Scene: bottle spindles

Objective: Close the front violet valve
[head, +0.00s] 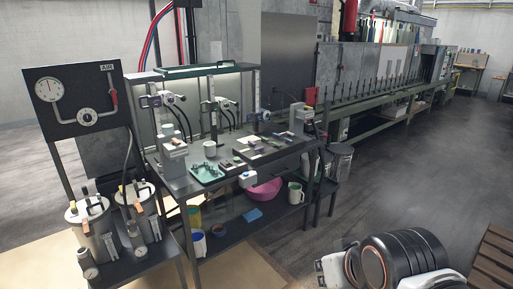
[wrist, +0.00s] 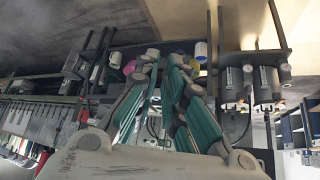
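Two metal pressure pots, the left (head: 98,238) and the right (head: 143,212), stand on a low dark stand at the left in the head view. Their lids carry dark fittings and orange tags, too small to tell any violet part. The pots also show at the right of the wrist view, which is turned over: one (wrist: 232,88) and the other (wrist: 267,88). My gripper (wrist: 164,60) has teal-padded fingers in the wrist view. The fingers are apart with nothing between them, well away from the pots.
An air panel (head: 75,82) with a gauge and red lever stands behind the pots. A dark workbench (head: 180,186) with spray fixtures, a green tray (head: 207,182) and a pink basin (head: 265,189) below is beside them. Spindle conveyor (head: 370,88) runs behind; floor (head: 440,170) is open at right.

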